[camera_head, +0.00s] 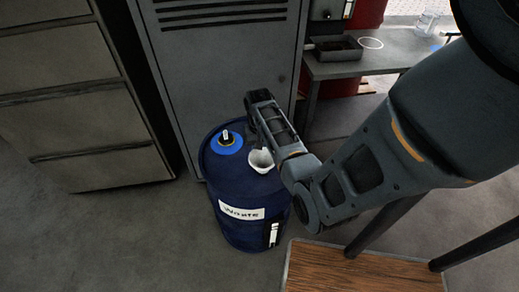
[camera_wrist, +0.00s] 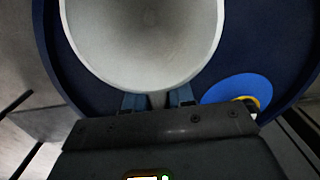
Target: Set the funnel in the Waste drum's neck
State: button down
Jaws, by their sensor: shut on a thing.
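The blue Waste drum (camera_head: 238,206) stands upright on the floor with its labelled side toward me. Its top carries a bright blue disc (camera_head: 226,143) with a small yellow-ringed dark neck (camera_head: 226,136) at the left. The white funnel (camera_head: 262,162) is over the right part of the drum top, beside the neck and apart from it. My gripper (camera_wrist: 158,101) is shut on the funnel's near rim in the wrist view, where the funnel's wide bowl (camera_wrist: 145,40) fills the upper middle. The funnel's spout is hidden. The blue disc also shows in the wrist view (camera_wrist: 232,89), right of my fingers.
A grey locker (camera_head: 222,75) stands close behind the drum, and a drawer cabinet (camera_head: 75,110) is at the left. A wooden top (camera_head: 360,270) is in front at the right. A grey bench (camera_head: 385,52) with a tray (camera_head: 338,48) is at the back right. Floor left of the drum is clear.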

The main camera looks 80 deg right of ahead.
dwell(0.3)
jog(key=c, duration=0.9)
grip_release()
jog(key=shift+w+d+r, duration=0.1)
jog(key=shift+d+r, duration=0.05)
jog(key=shift+r, duration=3.7)
